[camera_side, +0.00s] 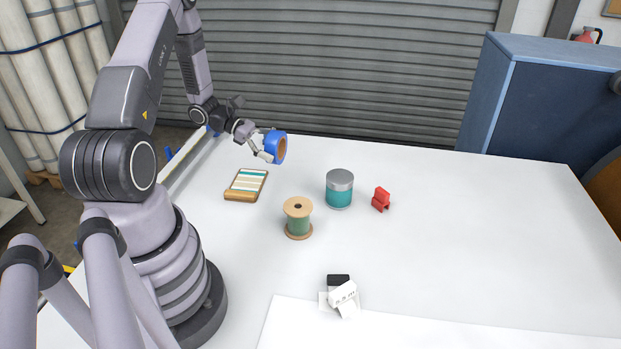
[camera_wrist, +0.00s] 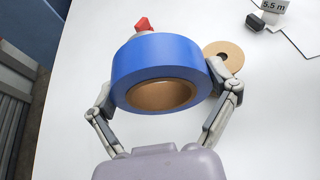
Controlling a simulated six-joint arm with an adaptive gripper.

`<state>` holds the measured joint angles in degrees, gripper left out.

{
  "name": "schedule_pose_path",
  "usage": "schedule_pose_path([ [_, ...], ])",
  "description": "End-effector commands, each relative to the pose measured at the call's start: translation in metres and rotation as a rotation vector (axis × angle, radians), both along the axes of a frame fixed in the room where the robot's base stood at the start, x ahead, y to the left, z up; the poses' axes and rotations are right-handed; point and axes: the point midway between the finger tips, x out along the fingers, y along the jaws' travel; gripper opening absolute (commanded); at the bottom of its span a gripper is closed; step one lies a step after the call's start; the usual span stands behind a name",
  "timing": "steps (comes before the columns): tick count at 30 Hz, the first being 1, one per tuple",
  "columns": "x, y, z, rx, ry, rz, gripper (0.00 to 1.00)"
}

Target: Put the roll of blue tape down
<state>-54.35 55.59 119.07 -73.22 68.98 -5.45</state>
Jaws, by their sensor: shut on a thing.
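The roll of blue tape (camera_side: 275,147) has a brown cardboard core and is held up above the far left part of the white table (camera_side: 440,230). My gripper (camera_side: 263,147) is shut on it. In the wrist view the tape roll (camera_wrist: 160,65) sits between the two fingers of my gripper (camera_wrist: 163,95), one on each side of its outer rim. The roll covers part of the things behind it in that view.
A white label device (camera_side: 342,295) is near the front. The table's right side is clear.

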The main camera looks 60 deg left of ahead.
Motion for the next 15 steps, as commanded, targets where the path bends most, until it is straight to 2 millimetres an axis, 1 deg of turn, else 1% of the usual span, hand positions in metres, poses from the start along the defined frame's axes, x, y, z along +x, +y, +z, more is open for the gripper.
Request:
schedule_pose_path([
  [1,-0.010,-0.014,-0.002,-0.001,0.000,-0.096,0.50],
  [3,-0.029,-0.031,-0.004,-0.001,0.000,-0.257,0.50],
  [5,-0.048,-0.045,-0.006,-0.001,0.000,-0.411,0.50],
  [7,-0.073,-0.056,-0.007,-0.002,0.000,-0.590,0.50],
  [9,-0.099,-0.061,-0.009,-0.001,0.000,-0.771,0.50],
  [11,-0.120,-0.061,-0.010,-0.001,0.000,-0.927,0.50],
  [13,-0.144,-0.057,-0.011,-0.001,0.000,-1.110,0.50],
  [15,-0.166,-0.047,-0.012,-0.002,0.000,-1.292,0.50],
])
